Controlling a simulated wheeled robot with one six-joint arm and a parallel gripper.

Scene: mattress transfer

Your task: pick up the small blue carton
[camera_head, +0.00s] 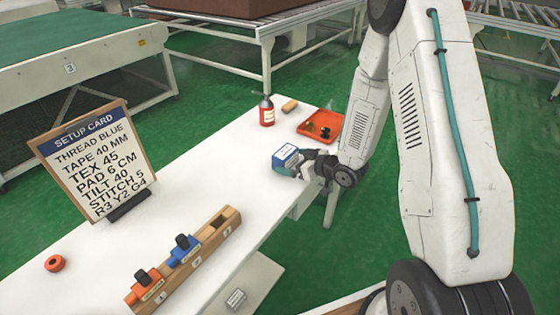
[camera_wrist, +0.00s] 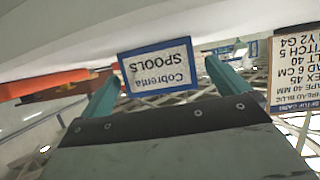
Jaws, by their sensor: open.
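The small blue carton (camera_head: 286,154) has a white label with a blue border and sits at the right edge of the white table (camera_head: 215,150). My gripper (camera_head: 299,164) is at its right side, low over the table edge.
A red-orange tray (camera_head: 333,117) with small dark items, a tan block (camera_head: 289,106) and a red bottle (camera_head: 266,112) stand beyond the carton. A setup card (camera_head: 97,160), a wooden rack (camera_head: 213,238) with orange and blue pieces, and a red ring (camera_head: 54,263) are nearer.

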